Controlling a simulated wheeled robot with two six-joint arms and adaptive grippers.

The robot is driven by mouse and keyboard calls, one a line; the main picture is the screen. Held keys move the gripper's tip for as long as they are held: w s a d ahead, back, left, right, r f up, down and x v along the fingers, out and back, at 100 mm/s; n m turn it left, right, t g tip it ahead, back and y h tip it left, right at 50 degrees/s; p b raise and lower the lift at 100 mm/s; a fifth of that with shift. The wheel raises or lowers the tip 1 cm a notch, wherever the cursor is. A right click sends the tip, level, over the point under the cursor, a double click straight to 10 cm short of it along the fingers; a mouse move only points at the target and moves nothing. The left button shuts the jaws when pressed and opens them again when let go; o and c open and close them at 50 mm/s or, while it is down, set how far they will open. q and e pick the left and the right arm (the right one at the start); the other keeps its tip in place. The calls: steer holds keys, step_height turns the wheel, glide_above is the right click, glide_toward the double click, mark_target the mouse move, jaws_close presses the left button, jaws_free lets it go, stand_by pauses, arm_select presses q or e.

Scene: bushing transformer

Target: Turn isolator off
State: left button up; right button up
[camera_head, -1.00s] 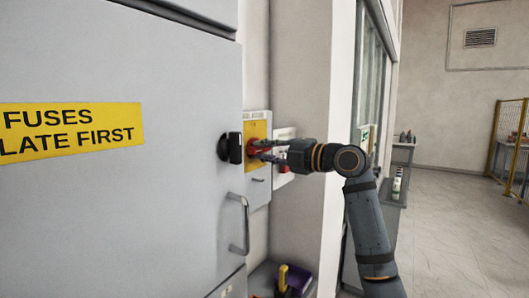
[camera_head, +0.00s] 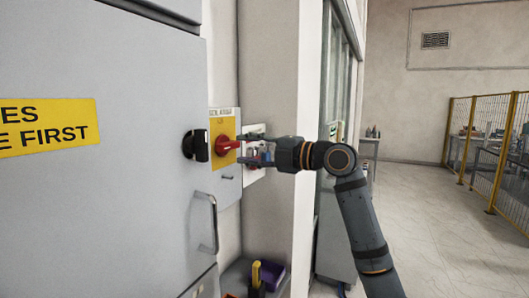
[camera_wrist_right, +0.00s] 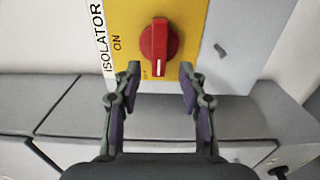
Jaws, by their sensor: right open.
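The isolator is a red rotary handle (camera_head: 226,145) on a yellow plate (camera_head: 216,124), fixed to a grey wall box. In the right wrist view the handle (camera_wrist_right: 158,46) has its long grip running up and down the picture, across from the "ON" mark at its left. An "ISOLATOR" label (camera_wrist_right: 103,38) runs along the plate's edge. My right gripper (camera_head: 244,150) is open and empty, just right of the handle. In the right wrist view its fingertips (camera_wrist_right: 159,75) are spread apart, short of the handle and seemingly clear of it. My left gripper is out of view.
A grey cabinet (camera_head: 110,210) with a black knob (camera_head: 196,145) and a bar handle (camera_head: 211,220) stands at left. A white panel (camera_head: 252,175) is behind my right gripper. Purple and yellow items (camera_head: 265,276) lie below. Open floor and yellow fencing are at right.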

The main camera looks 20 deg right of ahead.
steer(key=v, duration=0.7)
steer(key=shift+s, duration=0.2)
steer(key=shift+d, duration=0.1)
